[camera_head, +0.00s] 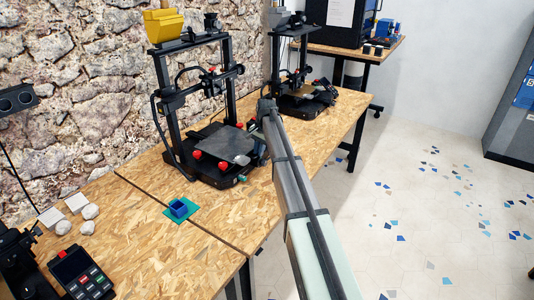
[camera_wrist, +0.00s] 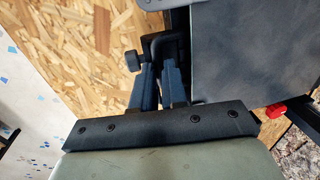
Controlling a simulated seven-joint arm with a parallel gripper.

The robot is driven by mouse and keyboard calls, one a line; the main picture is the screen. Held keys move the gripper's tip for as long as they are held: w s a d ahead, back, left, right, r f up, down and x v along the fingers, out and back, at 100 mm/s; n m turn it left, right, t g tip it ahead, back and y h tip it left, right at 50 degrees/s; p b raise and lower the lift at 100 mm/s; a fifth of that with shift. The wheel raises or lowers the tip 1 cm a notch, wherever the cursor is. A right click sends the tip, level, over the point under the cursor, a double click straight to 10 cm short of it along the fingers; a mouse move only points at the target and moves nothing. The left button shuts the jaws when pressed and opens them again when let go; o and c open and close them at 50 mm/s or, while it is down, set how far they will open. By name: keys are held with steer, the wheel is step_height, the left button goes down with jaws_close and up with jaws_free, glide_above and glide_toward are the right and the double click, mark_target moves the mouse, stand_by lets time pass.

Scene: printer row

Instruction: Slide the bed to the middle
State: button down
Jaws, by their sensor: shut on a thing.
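The bed (camera_head: 228,143) is a flat dark grey plate on the nearer black printer (camera_head: 188,130), with red knobs under its front edge. My arm reaches across the table to the bed's right side and hides that edge in the head view. In the wrist view the bed (camera_wrist: 238,52) fills the upper right. My gripper (camera_wrist: 160,78) points at a dark bent bracket (camera_wrist: 166,42) beside the bed's edge. Its two fingers are close together and shut on this piece, which looks joined to the bed. The exact contact is partly hidden between the fingers.
A second black printer (camera_head: 300,90) stands farther along the wooden table (camera_head: 190,250). A keypad device (camera_head: 80,274) lies at the lower left. The stone wall is close behind the printers.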

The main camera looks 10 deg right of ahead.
mark_target(246, 147)
steer(key=w+a, duration=0.5)
steer(key=shift+d, duration=0.1)
steer(key=c, duration=1.2)
jaws_free()
steer(key=shift+o, duration=0.2)
step_height(246, 147, up, 14)
steer(key=s+d, duration=0.1)
steer(key=shift+s+d+f, duration=0.2)
steer(key=shift+s+d, duration=0.15)
steer(key=shift+s, duration=0.05)
steer(key=shift+r, duration=0.15)
step_height(246, 147, up, 6)
steer(key=s+d, duration=0.2)
steer(key=shift+d, duration=0.1)
